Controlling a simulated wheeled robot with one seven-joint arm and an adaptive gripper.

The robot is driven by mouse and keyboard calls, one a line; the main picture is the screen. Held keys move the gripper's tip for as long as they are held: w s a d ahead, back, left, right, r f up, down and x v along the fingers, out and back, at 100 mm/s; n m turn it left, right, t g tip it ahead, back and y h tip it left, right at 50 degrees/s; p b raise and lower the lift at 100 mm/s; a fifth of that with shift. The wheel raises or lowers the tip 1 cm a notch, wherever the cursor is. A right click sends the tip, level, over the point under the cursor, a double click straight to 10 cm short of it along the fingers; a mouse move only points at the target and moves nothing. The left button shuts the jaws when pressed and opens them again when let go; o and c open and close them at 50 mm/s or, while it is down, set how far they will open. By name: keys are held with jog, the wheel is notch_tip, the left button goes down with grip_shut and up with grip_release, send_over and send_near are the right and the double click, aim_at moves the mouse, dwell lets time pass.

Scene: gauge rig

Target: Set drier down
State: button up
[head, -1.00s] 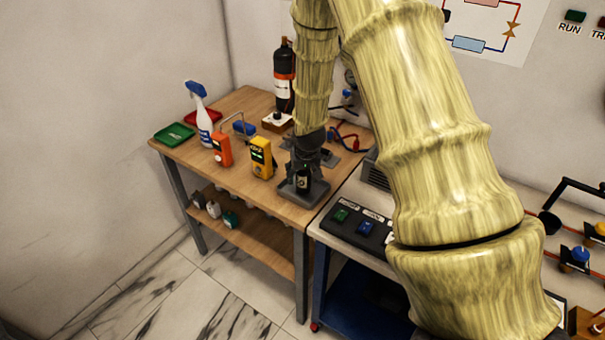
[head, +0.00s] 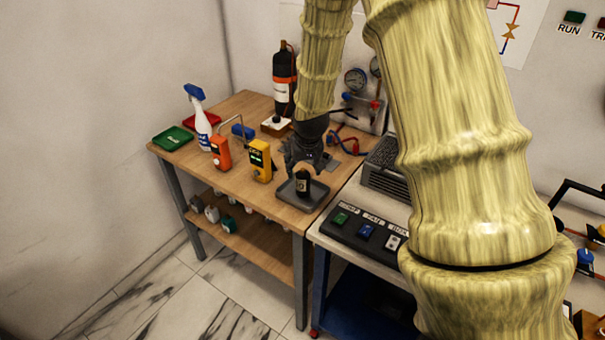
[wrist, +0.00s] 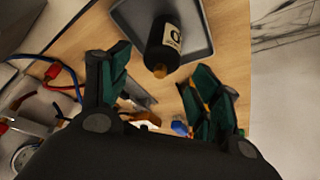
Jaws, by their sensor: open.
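The drier, a small dark cylinder with a pale label (head: 302,183), stands in a grey tray (head: 315,196) near the front right of the wooden bench. In the wrist view the drier (wrist: 165,42) shows its label and a brass-coloured end, with the tray (wrist: 205,48) around it. My gripper (head: 302,166) is just behind and above it in the head view. In the wrist view my gripper (wrist: 160,92) has its green-padded fingers spread wide, with nothing between the tips. The drier lies beyond the fingertips, apart from them.
On the bench (head: 225,180) are a yellow meter (head: 261,160), an orange meter (head: 220,153), a spray bottle (head: 201,120), a green tray (head: 173,138) and a black cylinder (head: 284,85). A switch panel (head: 365,229) stands on the cart at right. Red and blue hoses (wrist: 62,78) lie near my gripper.

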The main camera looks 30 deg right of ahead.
jog(key=shift+b+v, duration=0.55)
jog(key=shift+v, duration=2.3)
